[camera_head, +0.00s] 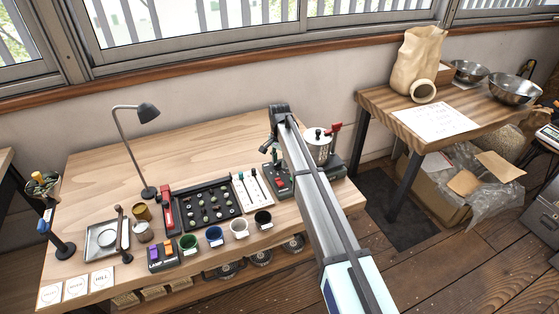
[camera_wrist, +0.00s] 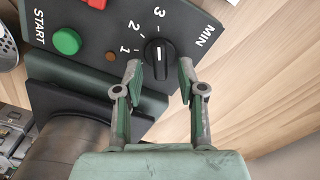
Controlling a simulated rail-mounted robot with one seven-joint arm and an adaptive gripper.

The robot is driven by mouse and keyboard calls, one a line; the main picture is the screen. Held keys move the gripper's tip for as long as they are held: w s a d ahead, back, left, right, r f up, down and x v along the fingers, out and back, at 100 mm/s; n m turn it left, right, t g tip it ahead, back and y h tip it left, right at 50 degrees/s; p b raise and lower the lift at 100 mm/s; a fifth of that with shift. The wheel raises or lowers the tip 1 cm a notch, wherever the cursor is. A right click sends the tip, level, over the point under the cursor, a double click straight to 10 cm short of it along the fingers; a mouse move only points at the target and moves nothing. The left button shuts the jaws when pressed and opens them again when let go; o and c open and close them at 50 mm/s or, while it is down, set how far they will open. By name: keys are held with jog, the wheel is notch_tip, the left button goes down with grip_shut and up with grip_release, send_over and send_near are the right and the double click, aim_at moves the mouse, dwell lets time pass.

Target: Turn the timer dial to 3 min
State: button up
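The timer dial (camera_wrist: 160,53) is a round black knob on a dark panel (camera_wrist: 90,22) in the wrist view. The marks 1, 2, 3 and MIN are printed around it. Its white line runs roughly up and down the picture; which end is the pointer I cannot tell. My gripper (camera_wrist: 160,70) is open, its two fingertips apart on either side of the dial's lower part. Contact with the dial is not clear. In the head view my arm hides the dial, and my gripper (camera_head: 272,143) is over the dark green machine (camera_head: 278,186).
A green START button (camera_wrist: 66,41) and a small brown lamp (camera_wrist: 110,56) sit left of the dial. In the head view a silver pot (camera_head: 318,146) with a red handle stands right of my arm. Several coloured cups and a bean tray (camera_head: 237,208) are to the left.

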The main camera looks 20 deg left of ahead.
aim_at(280, 162)
jog(key=shift+r, duration=0.1)
notch_tip(280, 162, up, 12)
dwell(0.5)
jog(key=shift+f, duration=0.2)
